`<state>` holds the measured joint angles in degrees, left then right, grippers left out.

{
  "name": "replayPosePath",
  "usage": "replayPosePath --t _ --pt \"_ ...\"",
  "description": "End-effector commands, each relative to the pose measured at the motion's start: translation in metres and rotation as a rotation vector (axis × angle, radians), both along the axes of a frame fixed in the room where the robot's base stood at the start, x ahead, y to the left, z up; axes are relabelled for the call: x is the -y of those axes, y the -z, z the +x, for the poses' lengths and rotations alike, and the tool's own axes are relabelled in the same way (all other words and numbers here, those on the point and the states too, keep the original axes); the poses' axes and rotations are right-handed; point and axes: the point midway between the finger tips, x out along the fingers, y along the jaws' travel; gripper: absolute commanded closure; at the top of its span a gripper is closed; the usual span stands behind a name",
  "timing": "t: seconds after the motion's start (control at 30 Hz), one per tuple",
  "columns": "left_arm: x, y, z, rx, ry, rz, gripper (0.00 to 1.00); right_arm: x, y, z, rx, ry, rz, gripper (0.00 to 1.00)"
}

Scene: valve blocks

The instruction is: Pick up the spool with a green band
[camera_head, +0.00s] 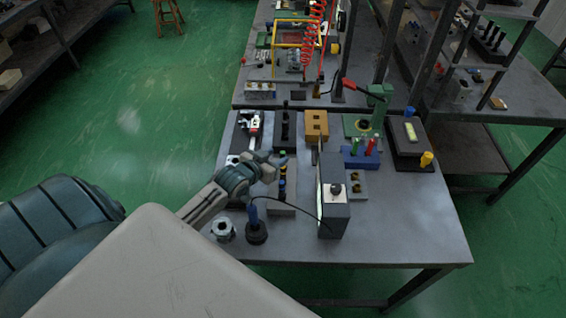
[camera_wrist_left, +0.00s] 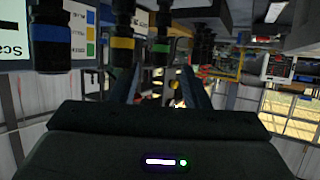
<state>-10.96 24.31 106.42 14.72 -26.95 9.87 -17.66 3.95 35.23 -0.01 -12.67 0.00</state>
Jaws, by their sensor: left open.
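My left gripper (camera_head: 268,164) is over the near table, beside a row of dark upright spools. In the left wrist view, which looks upside down, a dark spool with a green band (camera_wrist_left: 160,47) lies ahead of the two open fingers (camera_wrist_left: 161,82). It appears in line with the gap between them, and no contact shows. Nearer on the left are a spool with a yellow band (camera_wrist_left: 122,43) and one with a blue band (camera_wrist_left: 50,33). My right gripper is not visible.
A grey upright box (camera_head: 334,205) with a black knob stands right of the row. A black plug with a blue top (camera_head: 256,231) and a hex nut (camera_head: 223,230) sit at the table's front left. A blue block (camera_head: 361,158) with coloured pegs is farther right. The table's front right is clear.

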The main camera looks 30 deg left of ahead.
Motion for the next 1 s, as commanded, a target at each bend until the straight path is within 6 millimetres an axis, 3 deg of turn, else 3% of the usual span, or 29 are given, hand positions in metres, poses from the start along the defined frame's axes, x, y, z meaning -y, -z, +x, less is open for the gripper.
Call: replayPosePath --t 0.13,0.3,0.63,0.87,1.0 --pt "0.001 0.002 0.019 0.001 -0.003 -0.005 0.58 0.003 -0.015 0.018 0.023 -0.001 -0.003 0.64" --pt "0.001 0.012 0.038 0.001 -0.002 -0.004 0.58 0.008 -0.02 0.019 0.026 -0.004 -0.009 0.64" --pt "0.002 0.017 0.043 0.0 0.0 -0.001 0.58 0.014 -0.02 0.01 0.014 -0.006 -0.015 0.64" --pt "0.002 0.016 0.043 0.001 0.0 -0.001 1.0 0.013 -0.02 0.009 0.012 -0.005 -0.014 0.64" --pt "0.002 0.016 0.043 0.002 0.0 -0.001 1.0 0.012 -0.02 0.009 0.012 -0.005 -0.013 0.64"
